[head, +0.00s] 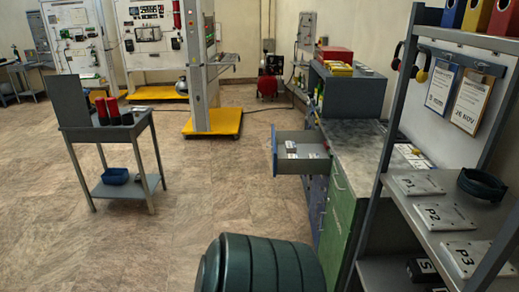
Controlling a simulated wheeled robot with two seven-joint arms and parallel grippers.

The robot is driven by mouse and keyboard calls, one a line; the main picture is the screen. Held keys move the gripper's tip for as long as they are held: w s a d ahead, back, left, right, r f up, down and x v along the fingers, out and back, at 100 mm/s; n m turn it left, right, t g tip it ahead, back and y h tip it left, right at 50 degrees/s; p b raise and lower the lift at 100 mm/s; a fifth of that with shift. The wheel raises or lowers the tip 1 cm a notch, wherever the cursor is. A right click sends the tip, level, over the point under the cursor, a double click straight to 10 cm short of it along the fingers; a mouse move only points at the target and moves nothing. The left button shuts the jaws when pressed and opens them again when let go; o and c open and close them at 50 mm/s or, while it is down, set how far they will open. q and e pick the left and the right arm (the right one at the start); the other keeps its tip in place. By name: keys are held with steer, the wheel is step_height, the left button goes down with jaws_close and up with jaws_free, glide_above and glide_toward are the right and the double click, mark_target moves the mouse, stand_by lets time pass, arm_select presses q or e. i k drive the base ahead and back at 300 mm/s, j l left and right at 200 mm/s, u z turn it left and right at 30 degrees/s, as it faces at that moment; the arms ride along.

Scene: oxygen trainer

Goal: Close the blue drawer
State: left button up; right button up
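The blue drawer (303,167) stands pulled out from the workbench (350,151), right of the middle of the head view. Its narrow blue-grey front (274,153) faces left, into the room. Several small pale items lie inside the drawer. Neither of my grippers is in view.
A dark green ribbed barrel-like object (262,265) stands at the bottom centre, in front of the bench. A shelf rack (385,155) with labelled plates is at the right. A small grey table (105,133) is at the left. The floor left of the drawer is clear.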

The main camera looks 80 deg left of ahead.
mark_target(307, 142)
steer(key=u, duration=2.3)
steer(key=i+j, duration=0.15)
steer(key=j, duration=0.2)
steer(key=i+j, duration=0.15)
steer(key=j, duration=0.2)
steer(key=i+j, duration=0.2)
steer(key=j, duration=0.15)
steer(key=i+j, duration=0.15)
steer(key=j, duration=0.2)
